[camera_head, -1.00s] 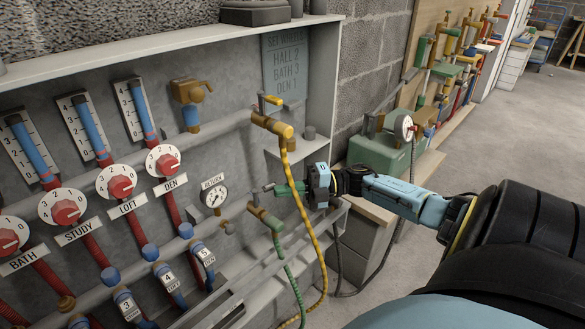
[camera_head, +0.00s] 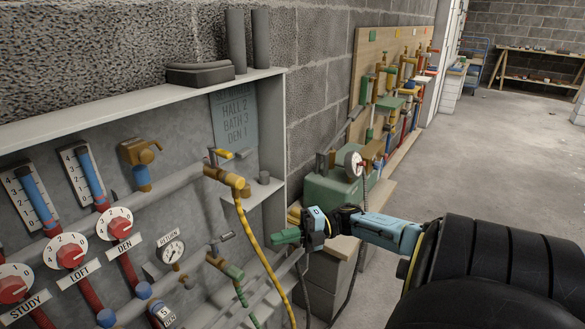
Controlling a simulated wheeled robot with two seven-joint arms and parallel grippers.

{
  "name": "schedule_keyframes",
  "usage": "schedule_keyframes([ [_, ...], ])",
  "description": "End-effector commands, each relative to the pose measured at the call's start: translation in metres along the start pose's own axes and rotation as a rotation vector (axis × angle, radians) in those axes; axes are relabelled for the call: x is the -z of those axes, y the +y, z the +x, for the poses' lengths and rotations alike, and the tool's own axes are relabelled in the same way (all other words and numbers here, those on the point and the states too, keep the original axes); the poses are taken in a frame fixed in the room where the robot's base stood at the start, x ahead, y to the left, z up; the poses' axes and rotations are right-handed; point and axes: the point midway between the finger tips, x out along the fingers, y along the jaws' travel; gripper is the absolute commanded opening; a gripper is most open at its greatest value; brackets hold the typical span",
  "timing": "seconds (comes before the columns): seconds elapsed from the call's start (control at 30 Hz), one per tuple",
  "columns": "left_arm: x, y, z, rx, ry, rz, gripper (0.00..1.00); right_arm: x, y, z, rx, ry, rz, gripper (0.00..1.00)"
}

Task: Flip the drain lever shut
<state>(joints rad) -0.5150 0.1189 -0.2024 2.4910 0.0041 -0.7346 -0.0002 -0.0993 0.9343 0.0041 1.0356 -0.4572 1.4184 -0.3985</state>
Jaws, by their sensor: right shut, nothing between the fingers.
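The lower brass valve (camera_head: 225,267), with a green hose on its outlet, is on the wall panel. Its short grey lever (camera_head: 223,238) stands above it and points right and slightly up, apparently crosswise to the valve body. No label on it is readable, so I cannot confirm from a label that it is the drain lever. My right gripper (camera_head: 277,238) has green fingers, shut and empty. It is right of the lever, with a visible gap between them. My left gripper is not in view.
A green pump box with a gauge (camera_head: 352,164) stands behind my right arm. Clear floor (camera_head: 480,150) lies to the right.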

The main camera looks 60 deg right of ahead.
Motion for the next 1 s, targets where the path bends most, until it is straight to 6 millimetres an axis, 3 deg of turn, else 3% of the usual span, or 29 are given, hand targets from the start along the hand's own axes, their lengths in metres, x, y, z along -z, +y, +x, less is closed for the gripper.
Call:
schedule_keyframes([
  [0.23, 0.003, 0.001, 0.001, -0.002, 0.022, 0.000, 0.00, -0.003, 0.000, -0.024, 0.000, 0.001, -0.002, 0.00],
  [0.9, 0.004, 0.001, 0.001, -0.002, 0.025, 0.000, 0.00, -0.003, 0.001, -0.025, 0.000, 0.001, -0.001, 0.00],
  [1.0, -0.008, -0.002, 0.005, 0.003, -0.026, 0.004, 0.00, -0.003, 0.008, -0.025, 0.000, 0.001, -0.001, 0.00],
])
